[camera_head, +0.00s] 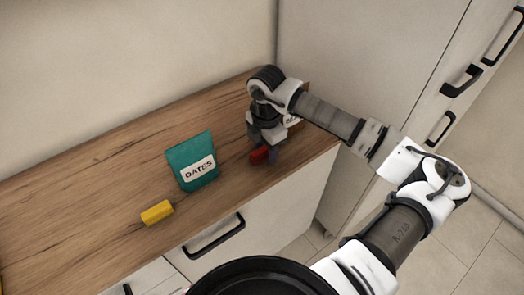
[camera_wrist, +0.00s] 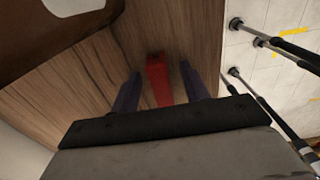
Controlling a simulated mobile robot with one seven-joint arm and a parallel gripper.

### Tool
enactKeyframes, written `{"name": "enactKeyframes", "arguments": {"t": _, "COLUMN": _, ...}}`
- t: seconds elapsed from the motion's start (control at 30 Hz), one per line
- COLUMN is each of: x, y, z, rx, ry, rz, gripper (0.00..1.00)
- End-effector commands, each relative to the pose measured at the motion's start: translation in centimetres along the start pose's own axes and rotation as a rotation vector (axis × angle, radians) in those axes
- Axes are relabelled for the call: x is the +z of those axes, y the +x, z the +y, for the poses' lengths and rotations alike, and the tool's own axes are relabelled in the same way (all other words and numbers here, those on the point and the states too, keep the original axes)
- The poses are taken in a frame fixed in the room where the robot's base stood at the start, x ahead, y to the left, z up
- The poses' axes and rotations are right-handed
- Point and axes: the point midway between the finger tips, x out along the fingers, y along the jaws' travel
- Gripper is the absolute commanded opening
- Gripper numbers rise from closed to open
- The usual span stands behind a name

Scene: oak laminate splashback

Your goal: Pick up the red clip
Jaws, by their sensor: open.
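The red clip (camera_head: 259,155) lies on the wooden counter near its right end, partly hidden by my gripper in the head view. In the wrist view the red clip (camera_wrist: 158,82) lies between my two dark fingers, with a visible space on each side. My gripper (camera_head: 264,152) points down over it, low near the counter. In the wrist view my gripper (camera_wrist: 160,85) is open, its fingers on either side of the clip and apart from it.
A teal DATES bag (camera_head: 193,161) stands on the counter (camera_head: 95,190) to the left, with a yellow block (camera_head: 157,213) in front of it. A labelled package (camera_head: 294,119) stands behind my gripper, mostly hidden. A tall cabinet (camera_head: 375,50) rises at the right.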

Motion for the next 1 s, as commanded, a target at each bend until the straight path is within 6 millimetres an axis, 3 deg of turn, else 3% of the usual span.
{"name": "enactKeyframes", "arguments": {"t": 0.03, "x": 0.0, "y": 0.0, "z": 0.0, "rx": 0.0, "ry": 0.0, "rz": 0.0, "gripper": 0.42}}
{"name": "enactKeyframes", "arguments": {"t": 0.37, "x": 0.0, "y": 0.0, "z": 0.0, "rx": 0.0, "ry": 0.0, "rz": 0.0, "gripper": 0.0}}
{"name": "enactKeyframes", "arguments": {"t": 0.77, "x": 0.1, "y": -0.9, "z": 0.1, "rx": 0.002, "ry": 0.0, "rz": -0.001, "gripper": 0.0}}
{"name": "enactKeyframes", "arguments": {"t": 1.0, "x": 0.1, "y": -4.7, "z": 0.1, "rx": 0.003, "ry": 0.0, "rz": -0.005, "gripper": 0.0}}
